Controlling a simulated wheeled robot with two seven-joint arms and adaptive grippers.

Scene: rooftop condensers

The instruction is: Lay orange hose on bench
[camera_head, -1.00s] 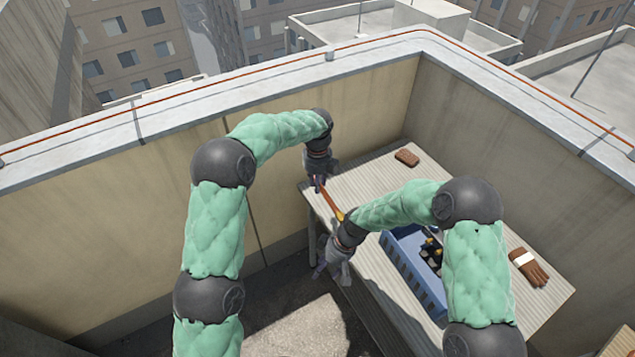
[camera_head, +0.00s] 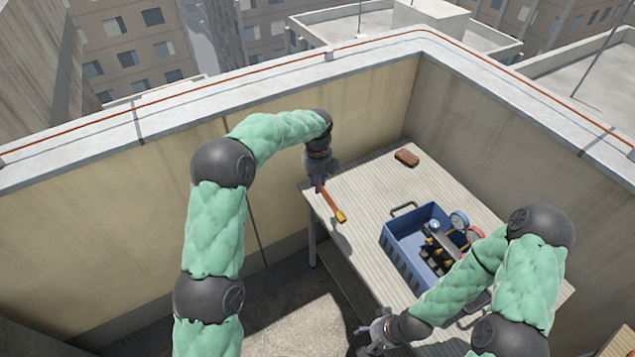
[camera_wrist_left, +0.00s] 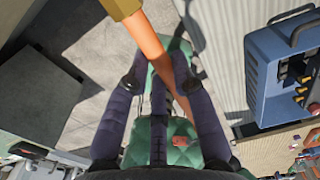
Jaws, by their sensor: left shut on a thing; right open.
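The orange hose (camera_head: 332,204) is a short orange length with a yellow end fitting. My left gripper (camera_head: 320,184) is shut on it at the bench's left edge. The fitting end points toward the near right, over the bench top; I cannot tell whether it touches. In the left wrist view the hose (camera_wrist_left: 152,45) runs up from between the fingers, its yellow end cut off by the top edge. The slatted grey bench (camera_head: 365,190) stands in the wall corner. My right gripper (camera_head: 372,338) is open and empty, by the bench's near left edge.
A blue crate (camera_head: 399,262) with gauges and brass fittings stands mid-bench; it also shows in the left wrist view (camera_wrist_left: 262,75). A brown brush-like block (camera_head: 407,158) lies at the back. The bench top between hose, block and crate is clear. Parapet walls enclose the corner.

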